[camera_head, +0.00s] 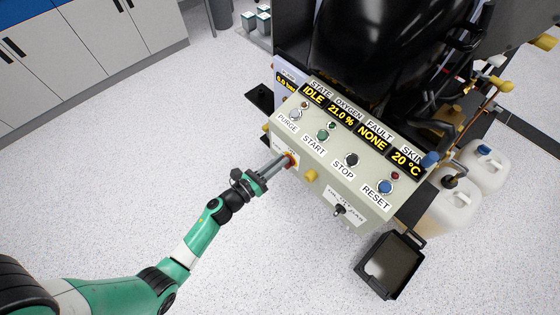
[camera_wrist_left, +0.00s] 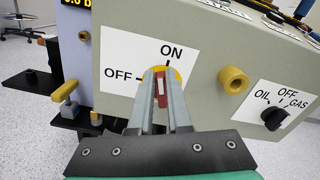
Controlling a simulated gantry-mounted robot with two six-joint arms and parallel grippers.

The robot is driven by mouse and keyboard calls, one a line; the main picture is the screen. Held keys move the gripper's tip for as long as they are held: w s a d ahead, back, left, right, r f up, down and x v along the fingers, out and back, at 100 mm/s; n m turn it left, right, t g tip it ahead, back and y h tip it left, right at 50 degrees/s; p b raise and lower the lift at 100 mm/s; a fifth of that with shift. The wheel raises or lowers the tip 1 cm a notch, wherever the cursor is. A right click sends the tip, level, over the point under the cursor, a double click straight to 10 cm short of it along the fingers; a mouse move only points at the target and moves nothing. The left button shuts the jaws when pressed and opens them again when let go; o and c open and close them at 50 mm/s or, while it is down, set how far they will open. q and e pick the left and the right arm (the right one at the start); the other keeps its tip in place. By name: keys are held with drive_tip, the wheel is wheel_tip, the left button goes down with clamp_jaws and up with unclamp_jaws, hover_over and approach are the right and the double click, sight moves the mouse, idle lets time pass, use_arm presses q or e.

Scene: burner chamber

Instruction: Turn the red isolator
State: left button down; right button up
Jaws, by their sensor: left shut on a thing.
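The red isolator (camera_wrist_left: 161,92) sits on a yellow round plate on the front of the control box, between an OFF mark at its left and an ON mark above it. It also shows in the head view (camera_head: 291,160). My left gripper (camera_head: 285,162) reaches it from the left in the head view. In the wrist view its two fingers (camera_wrist_left: 162,88) are shut on the red handle, one on each side. The visible part of the handle looks close to upright; the fingers hide much of it. My right gripper is in neither view.
The control box (camera_head: 320,150) carries PURGE, START, STOP and RESET buttons. A yellow knob (camera_wrist_left: 233,80) and a black OIL/OFF/GAS selector (camera_wrist_left: 274,118) are right of the isolator. A black tray (camera_head: 390,265) and white jugs (camera_head: 455,212) stand right. The floor at left is clear.

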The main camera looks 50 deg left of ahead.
use_arm(q)
drive_tip(key=n, duration=0.4)
drive_tip(key=shift+a+f+p, duration=0.15)
drive_tip(key=shift+a+p, duration=0.15)
drive_tip(key=shift+a, duration=0.1)
drive_tip(key=n, duration=0.3)
drive_tip(key=shift+a+f, duration=0.25)
drive_tip(key=shift+f, duration=0.05)
drive_tip(key=n, duration=0.4)
drive_tip(key=shift+a+f+p, duration=0.15)
drive_tip(key=shift+f+p, duration=0.2)
drive_tip(key=shift+p, duration=0.05)
drive_tip(key=shift+f+n, duration=0.15)
drive_tip(key=shift+n, duration=0.6)
drive_tip(key=shift+f+n, duration=0.15)
drive_tip(key=shift+n, duration=0.6)
drive_tip(key=shift+f, duration=0.1)
drive_tip(key=c, duration=0.9)
unclamp_jaws()
drive_tip(key=shift+o, duration=0.2)
